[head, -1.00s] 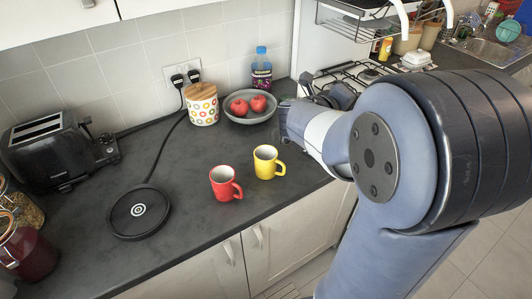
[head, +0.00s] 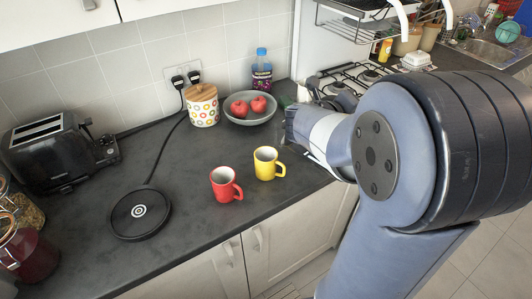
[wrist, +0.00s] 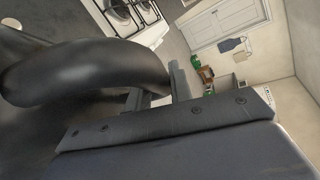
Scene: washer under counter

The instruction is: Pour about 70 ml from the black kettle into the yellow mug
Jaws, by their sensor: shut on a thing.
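The yellow mug (head: 265,166) stands upright on the dark counter near its front edge, handle to the right. The black kettle shows in the wrist view as a thick dark curved handle (wrist: 95,72) with part of its dark body. My gripper (wrist: 168,88) is shut on this handle; only part of a finger shows. In the head view my arm hides the gripper and most or all of the kettle, to the right of the yellow mug. The kettle's spout and any liquid cannot be seen.
A red mug (head: 225,186) stands left of the yellow mug. The round black kettle base (head: 141,214) is at the front left. A grey bowl (head: 250,117) of red fruit and a spotted jar (head: 203,107) stand behind. Bare counter lies between base and mugs.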

